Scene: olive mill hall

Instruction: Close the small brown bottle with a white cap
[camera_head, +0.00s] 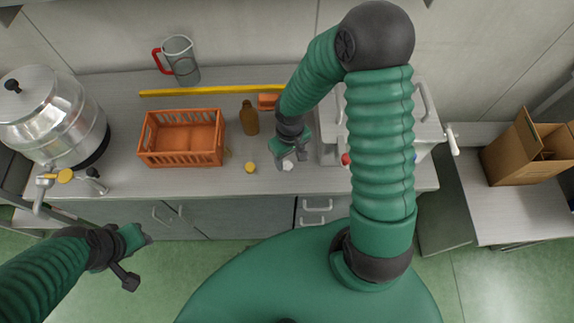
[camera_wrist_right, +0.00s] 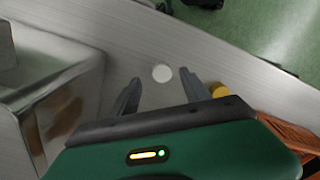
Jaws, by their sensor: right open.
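The small brown bottle (camera_head: 249,119) stands upright on the counter, right of the orange crate; I make out no white cap on its neck. The white cap (camera_head: 288,165) lies on the counter near its front edge. In the right wrist view the white cap (camera_wrist_right: 162,73) shows as a pale disc just ahead of and between the fingertips. My right gripper (camera_head: 290,160) is open, empty and close to the cap; its two fingers also show in the wrist view (camera_wrist_right: 160,84). My left gripper (camera_head: 138,258) hangs in front of the counter, its jaws unclear.
A yellow cap (camera_head: 250,168) lies left of the white one. An orange crate (camera_head: 180,161), a steel pot (camera_head: 50,120), a jug (camera_head: 181,62) and a yellow bar (camera_head: 210,91) stand or lie on the counter. A metal box (camera_head: 330,150) is close right of my right gripper.

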